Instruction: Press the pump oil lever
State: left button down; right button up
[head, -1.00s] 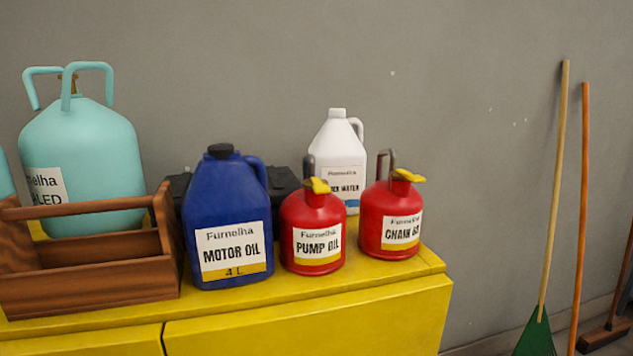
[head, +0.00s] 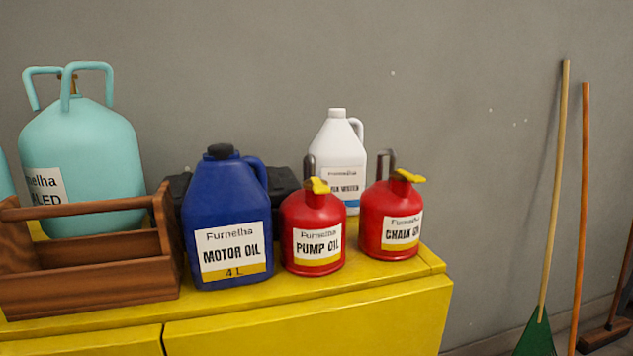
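The red pump oil can (head: 312,225) stands upright on the yellow cabinet, labelled PUMP OIL. Its yellow lever (head: 317,186) is at the top, in front of a dark curved handle. A similar red chain oil can (head: 391,215) stands just to its right, also with a yellow lever (head: 409,176). Neither of my grippers shows in the head view.
A blue motor oil jug (head: 227,215) stands close left of the pump oil can. A white jug (head: 338,158) is behind. A wooden toolbox (head: 90,285) and teal tank (head: 85,160) are left. The yellow cabinet top (head: 330,285) has a narrow clear front strip.

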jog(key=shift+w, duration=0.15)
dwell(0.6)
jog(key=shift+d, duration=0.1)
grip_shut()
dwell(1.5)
